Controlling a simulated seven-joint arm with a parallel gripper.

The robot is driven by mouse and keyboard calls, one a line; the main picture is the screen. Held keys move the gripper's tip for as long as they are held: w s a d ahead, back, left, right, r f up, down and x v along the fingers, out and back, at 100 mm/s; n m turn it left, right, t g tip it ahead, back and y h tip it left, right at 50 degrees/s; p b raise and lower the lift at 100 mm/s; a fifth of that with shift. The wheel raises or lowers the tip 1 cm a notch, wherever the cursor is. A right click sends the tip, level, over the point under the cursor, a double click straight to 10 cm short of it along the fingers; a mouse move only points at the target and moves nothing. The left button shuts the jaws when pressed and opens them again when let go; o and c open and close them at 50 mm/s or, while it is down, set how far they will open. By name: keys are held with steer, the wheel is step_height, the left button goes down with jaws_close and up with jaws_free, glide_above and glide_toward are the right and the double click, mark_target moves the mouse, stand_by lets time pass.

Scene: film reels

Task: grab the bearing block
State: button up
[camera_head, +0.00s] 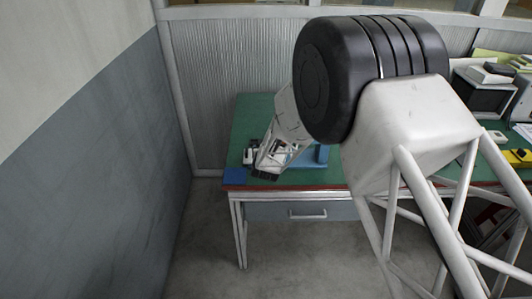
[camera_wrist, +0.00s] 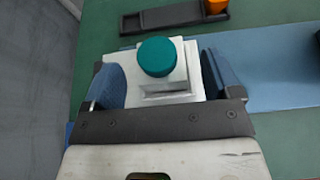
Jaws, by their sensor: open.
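In the wrist view, a pale grey block with a round teal top (camera_wrist: 158,57) stands between the two blue finger pads of my gripper (camera_wrist: 163,76). It seems to be the bearing block. My gripper is open, with a finger on either side of the block. A gap shows on the left; on the right I cannot tell whether the pad touches. In the head view my gripper (camera_head: 262,168) is low over the near left part of the green table, and the block cannot be made out clearly there.
A blue mat (camera_wrist: 275,70) lies on the green table (camera_head: 250,115) to the right of the block. A black tray (camera_wrist: 175,15) with an orange piece (camera_wrist: 215,6) lies beyond it. A grey wall (camera_head: 95,160) stands left of the table. Boxes (camera_head: 485,98) crowd the table's right side.

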steer(key=shift+x, duration=1.4)
steer(key=c, duration=1.1)
steer(key=shift+r, duration=0.1)
steer(key=shift+r, duration=1.65)
steer(key=s+d+r, duration=0.1)
steer(key=s+d, duration=0.2)
steer(key=s, duration=1.2)
steer(key=shift+s+d+r, duration=0.15)
steer(key=shift+s+r, duration=0.05)
steer(key=shift+s, duration=0.1)
